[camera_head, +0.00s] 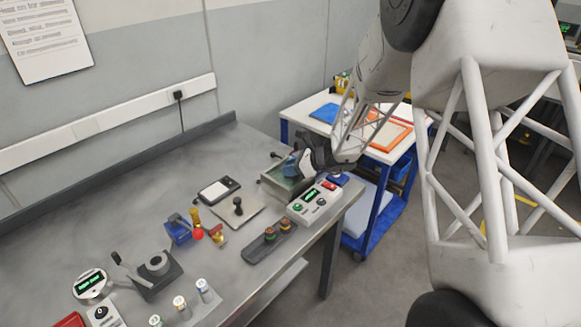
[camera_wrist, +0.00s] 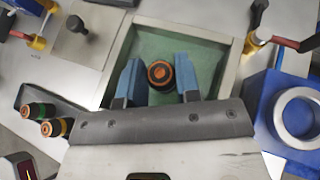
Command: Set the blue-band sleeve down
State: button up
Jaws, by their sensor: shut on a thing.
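My gripper (camera_wrist: 158,62) has its two blue fingers on either side of a dark round sleeve (camera_wrist: 160,75) with an orange ring on top, and is shut on it. The sleeve is seen from above, so its band colour cannot be told. Both are over a shallow tray (camera_wrist: 206,36) with a green floor. Whether the sleeve touches the floor cannot be told. In the head view my gripper (camera_head: 291,166) is at the tray (camera_head: 272,181), near the bench's far right end, and the sleeve is hidden there.
A dark holder (camera_head: 252,254) with two similar sleeves, green-banded (camera_wrist: 40,110) and yellow-banded (camera_wrist: 54,128), lies near the tray. A control box (camera_head: 315,204) stands close at the bench edge. A plate with a black knob (camera_head: 238,206) is left of the tray. A trolley (camera_head: 370,160) stands beyond.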

jog(key=shift+f, duration=0.25)
jog(key=shift+s+f, duration=0.1)
jog(key=shift+f, duration=0.25)
jog(key=o, duration=1)
jog(key=shift+s+f, duration=0.1)
jog(key=shift+f, duration=0.1)
jog(key=shift+c, duration=0.2)
jog(key=shift+r, duration=0.5)
jog(key=v, duration=1.2)
jog(key=shift+w+r, duration=0.25)
jog(key=shift+r, duration=0.25)
